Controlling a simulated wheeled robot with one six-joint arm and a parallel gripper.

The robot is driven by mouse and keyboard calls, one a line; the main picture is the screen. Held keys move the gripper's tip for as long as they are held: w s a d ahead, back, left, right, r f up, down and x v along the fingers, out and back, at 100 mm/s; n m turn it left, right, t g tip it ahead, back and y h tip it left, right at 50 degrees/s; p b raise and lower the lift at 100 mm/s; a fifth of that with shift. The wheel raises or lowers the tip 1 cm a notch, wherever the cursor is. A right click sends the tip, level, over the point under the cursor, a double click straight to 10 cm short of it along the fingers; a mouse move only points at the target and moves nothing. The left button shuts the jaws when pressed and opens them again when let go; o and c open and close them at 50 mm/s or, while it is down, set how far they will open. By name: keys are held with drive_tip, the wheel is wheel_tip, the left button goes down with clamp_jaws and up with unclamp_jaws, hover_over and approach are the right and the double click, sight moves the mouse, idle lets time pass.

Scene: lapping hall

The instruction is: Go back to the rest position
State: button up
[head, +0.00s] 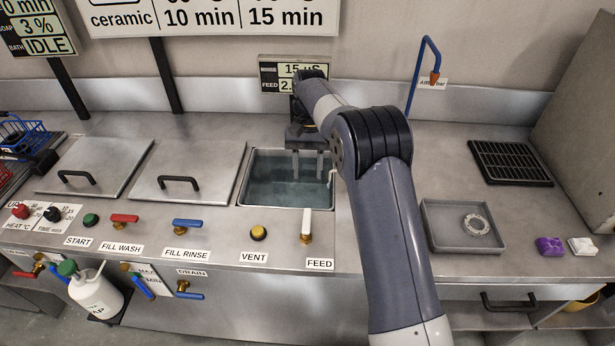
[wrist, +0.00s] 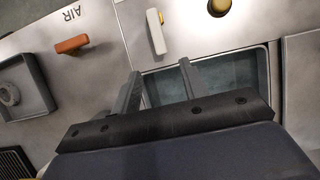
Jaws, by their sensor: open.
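My gripper (head: 307,163) is open and empty, pointing down over the open water-filled basin (head: 250,194) in the head view. Its two grey fingers are apart with nothing between them. In the wrist view the two fingers of my gripper (wrist: 160,85) reach over the near edge of the basin (wrist: 236,70). My arm crosses the middle of the head view and hides part of the bench behind it.
A grey tray (head: 434,238) with a metal ring (head: 476,225) stands right of my arm. A black grate (head: 510,163) lies behind it. The white FEED lever (head: 306,223) stands before the basin. Two lidded tanks are left.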

sight(310, 214)
drive_tip(key=shift+f, duration=0.1)
drive_tip(key=p+x, duration=0.1)
drive_tip(key=x, duration=0.9)
drive_tip(key=shift+s+f, duration=0.25)
drive_tip(key=shift+d, duration=0.1)
drive_tip(key=shift+w+r, duration=0.25)
drive_tip(key=shift+r, duration=0.15)
drive_tip(key=b+v, duration=0.1)
drive_tip(key=v, duration=0.9)
drive_tip(key=p+x, duration=0.1)
drive_tip(key=x, duration=0.9)
drive_tip(key=shift+s+f, duration=0.25)
drive_tip(key=shift+f, duration=0.1)
drive_tip(key=shift+d+m+y, duration=0.45)
drive_tip(key=shift+m+y, duration=0.05)
drive_tip(key=shift+m, duration=0.6)
